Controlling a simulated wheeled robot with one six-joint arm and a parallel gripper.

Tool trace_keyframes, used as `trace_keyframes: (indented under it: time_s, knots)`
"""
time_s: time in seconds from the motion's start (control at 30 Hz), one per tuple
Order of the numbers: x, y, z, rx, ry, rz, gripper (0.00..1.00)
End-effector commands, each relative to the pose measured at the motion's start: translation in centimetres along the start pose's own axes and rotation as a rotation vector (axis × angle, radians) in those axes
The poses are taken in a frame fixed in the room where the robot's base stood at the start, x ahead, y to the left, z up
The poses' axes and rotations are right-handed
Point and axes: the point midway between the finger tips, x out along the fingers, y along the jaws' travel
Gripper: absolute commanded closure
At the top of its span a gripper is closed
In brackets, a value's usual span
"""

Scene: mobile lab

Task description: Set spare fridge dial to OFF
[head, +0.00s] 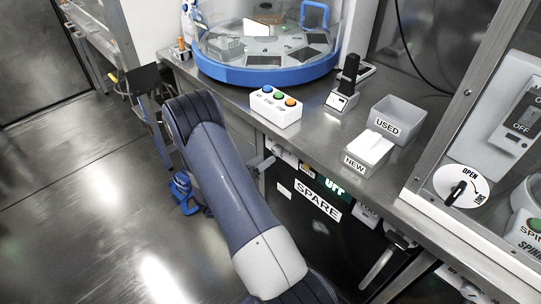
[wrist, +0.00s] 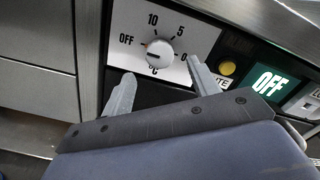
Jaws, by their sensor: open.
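A small orange mark shows at the knob's upper left edge, on the side of the OFF label. A green display (wrist: 268,79) right of the panel reads OFF, and it also shows in the head view (head: 336,188) above the SPARE label (head: 317,200). My gripper (wrist: 159,68) is open and empty. Its fingers stand apart below left and right of the knob, and I see no contact. The head view does not show the fingertips clearly.
A yellow button (wrist: 227,68) sits between panel and display. The steel counter (head: 325,130) overhangs the fridge front. On it stand a button box (head: 276,108), a USED bin (head: 398,118) and a NEW box (head: 368,150). The floor at left is clear.

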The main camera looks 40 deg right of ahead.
Motion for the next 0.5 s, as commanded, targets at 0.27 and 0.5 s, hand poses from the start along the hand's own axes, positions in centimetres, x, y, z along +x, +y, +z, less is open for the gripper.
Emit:
trace_keyframes:
  time_s: [0.27,0.5]
  knots:
    - [-4.4,0.1,0.0,0.0,-0.001,0.002,0.43]
    - [-5.4,0.0,0.0,0.0,0.001,0.0,0.43]
